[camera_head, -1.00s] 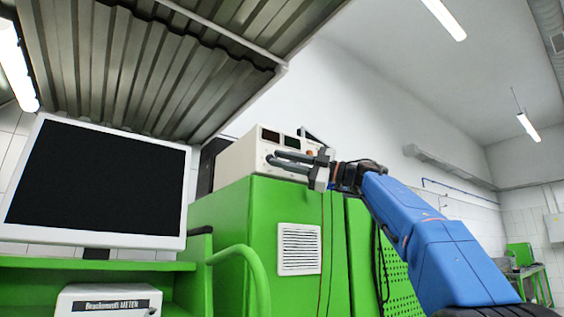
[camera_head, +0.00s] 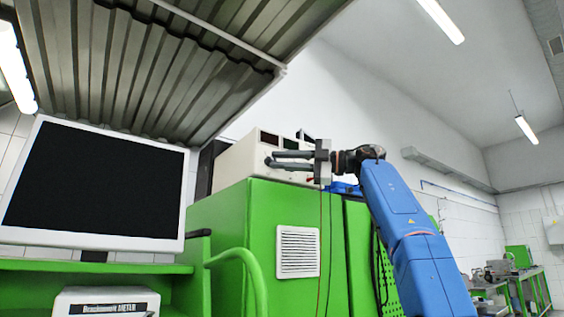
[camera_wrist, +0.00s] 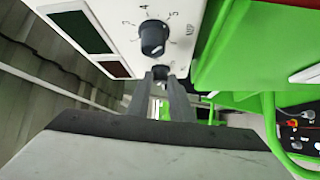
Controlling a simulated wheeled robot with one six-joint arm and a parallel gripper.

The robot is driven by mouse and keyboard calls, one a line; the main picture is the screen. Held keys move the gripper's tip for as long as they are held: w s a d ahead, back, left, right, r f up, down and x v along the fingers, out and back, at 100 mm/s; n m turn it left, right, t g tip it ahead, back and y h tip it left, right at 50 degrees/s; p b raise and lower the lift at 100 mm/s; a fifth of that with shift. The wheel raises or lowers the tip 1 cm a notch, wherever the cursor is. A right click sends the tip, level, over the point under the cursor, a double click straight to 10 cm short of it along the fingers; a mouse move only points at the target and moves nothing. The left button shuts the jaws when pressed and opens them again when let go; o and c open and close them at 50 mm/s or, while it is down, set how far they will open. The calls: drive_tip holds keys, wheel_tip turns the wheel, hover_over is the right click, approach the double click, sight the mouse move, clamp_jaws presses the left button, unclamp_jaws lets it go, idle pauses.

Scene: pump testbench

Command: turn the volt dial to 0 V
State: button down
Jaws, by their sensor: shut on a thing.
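The beige power supply (camera_head: 236,166) stands on the green cabinet; its front panel (camera_wrist: 122,22) also shows in the wrist view. On that panel is a black round dial (camera_wrist: 153,38) with a scale around it; 3, 4 and 5 can be read. A second, smaller-looking dark dial (camera_wrist: 161,72) sits just below it in the picture, between my fingertips. Its scale is hidden, and I cannot read which dial is for volts. My gripper (camera_head: 272,158) reaches left to the panel and is shut on this second dial; in the wrist view its fingers (camera_wrist: 161,82) flank it.
Two dark displays (camera_wrist: 80,30) are on the panel. The green cabinet (camera_head: 270,225) has a vent and thin cables hanging down its front. A monitor (camera_head: 95,185) stands at the left, and a corrugated metal canopy (camera_head: 150,60) hangs above. Open room lies to the right.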

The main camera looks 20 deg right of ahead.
idle(0.8)
drive_tip(key=c, duration=1.6)
unclamp_jaws()
drive_tip(key=shift+a, duration=0.15)
drive_tip(key=v, duration=1.7)
drive_tip(key=shift+s+d+r, duration=0.1)
drive_tip(key=shift+d+r, duration=0.15)
